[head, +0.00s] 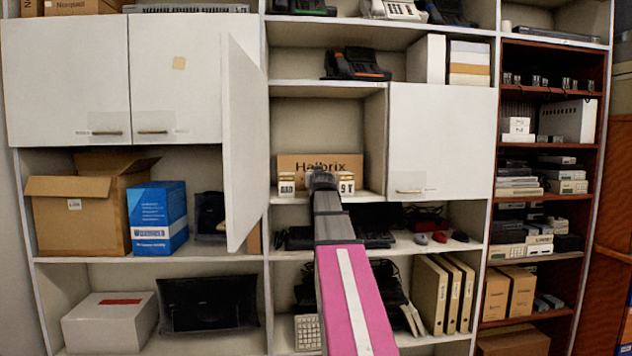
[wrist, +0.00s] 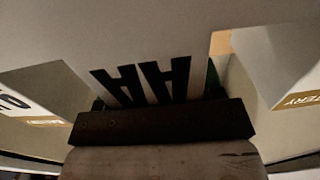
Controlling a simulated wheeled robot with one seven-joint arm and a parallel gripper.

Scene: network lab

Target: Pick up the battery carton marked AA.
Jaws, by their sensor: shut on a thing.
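The carton with large black letters reading AA (wrist: 150,80) shows upside down in the wrist view, close up. My gripper (wrist: 162,122) is shut on it, with a dark finger bar across the lower part of the lettering. In the head view my gripper (head: 322,180) is at the cubby shelf and hides most or all of that carton. A white carton (head: 287,187) with dark letters stands just left of my gripper. A carton marked 9V (head: 346,185) stands just right of it.
A brown Halbrix box (head: 318,166) stands behind the cartons. An open cabinet door (head: 243,145) juts out on the left of the cubby, and a shut door (head: 441,140) borders it on the right. In the wrist view a neighbouring carton (wrist: 285,70) is close on the right.

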